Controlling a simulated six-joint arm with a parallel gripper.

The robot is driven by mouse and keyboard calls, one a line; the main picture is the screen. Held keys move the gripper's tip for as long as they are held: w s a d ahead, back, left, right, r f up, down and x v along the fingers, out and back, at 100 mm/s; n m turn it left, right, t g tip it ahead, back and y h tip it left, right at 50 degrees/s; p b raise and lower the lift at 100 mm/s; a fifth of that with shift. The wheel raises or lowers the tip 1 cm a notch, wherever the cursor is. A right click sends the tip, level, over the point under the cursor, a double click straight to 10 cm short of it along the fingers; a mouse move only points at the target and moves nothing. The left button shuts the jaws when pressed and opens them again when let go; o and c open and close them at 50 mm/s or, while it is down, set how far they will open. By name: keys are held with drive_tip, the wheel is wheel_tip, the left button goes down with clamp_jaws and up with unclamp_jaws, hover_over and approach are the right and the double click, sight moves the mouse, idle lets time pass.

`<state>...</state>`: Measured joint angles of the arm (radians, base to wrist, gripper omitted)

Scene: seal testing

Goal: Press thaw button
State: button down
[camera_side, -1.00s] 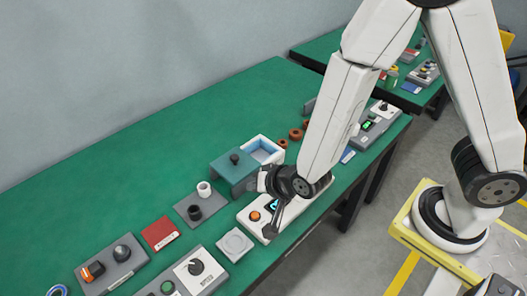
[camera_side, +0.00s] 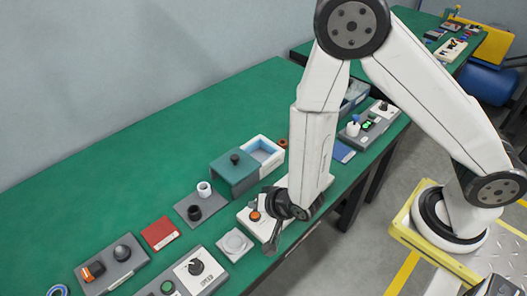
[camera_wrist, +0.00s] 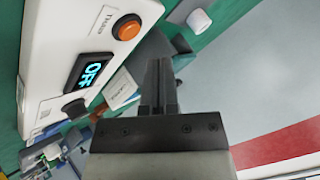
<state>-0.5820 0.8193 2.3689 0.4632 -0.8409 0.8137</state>
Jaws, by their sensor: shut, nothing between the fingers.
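The thaw button is an orange round button (camera_wrist: 127,27) with a dark rim on a white box (camera_wrist: 55,35), beside a small label that reads like "Thaw". A dark display (camera_wrist: 88,72) next to it shows "OFF" in blue. In the side view the orange button (camera_side: 255,216) sits at the left end of the white box (camera_side: 245,221), partly hidden by my arm. My gripper (camera_wrist: 160,70) is shut and empty, its fingertips apart from the button in the wrist view.
A teal box (camera_side: 232,172) with an open blue-lined tray stands behind the white box. A dial unit (camera_side: 195,270) is at the front left.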

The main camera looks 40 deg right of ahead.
sight(257, 217)
drive_tip(key=shift+f, duration=0.8)
drive_tip(key=shift+f, duration=0.8)
idle(2.5)
drive_tip(key=shift+r, duration=0.8)
drive_tip(key=shift+r, duration=0.1)
idle(0.3)
drive_tip(key=shift+r, duration=2.4)
